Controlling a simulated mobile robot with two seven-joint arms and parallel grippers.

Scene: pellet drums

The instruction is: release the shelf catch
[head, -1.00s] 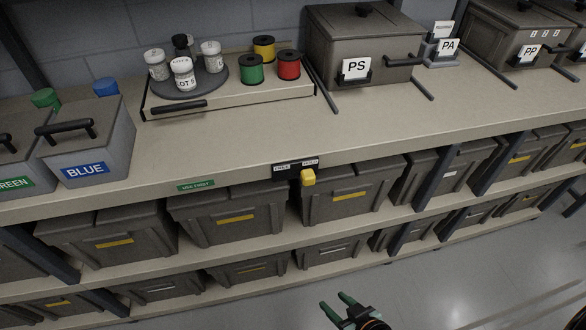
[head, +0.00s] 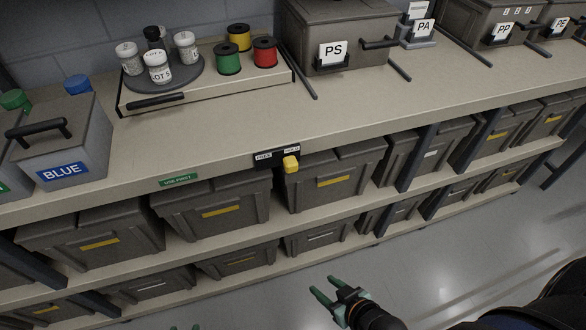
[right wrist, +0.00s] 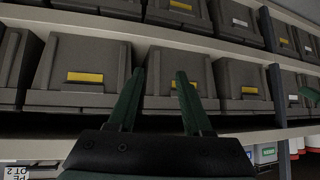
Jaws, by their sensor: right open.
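The shelf catch is a yellow knob (head: 291,164) on a black plate (head: 264,155) at the front edge of the worktop in the head view. The plate has two white labels, the left one apparently FREE and the right one HOLD. The knob sits at the right, HOLD end. My right gripper (head: 319,287) is open and empty, low in front of the shelves, well apart from the catch. Its two green fingers also show in the right wrist view (right wrist: 160,82), pointing at the bins. Two green tips of my left gripper (head: 186,327) just show, apart, at the bottom edge.
Lidded bins (head: 220,205) fill the shelves below. A green label (head: 179,180) is left of the catch. The floor in front is clear.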

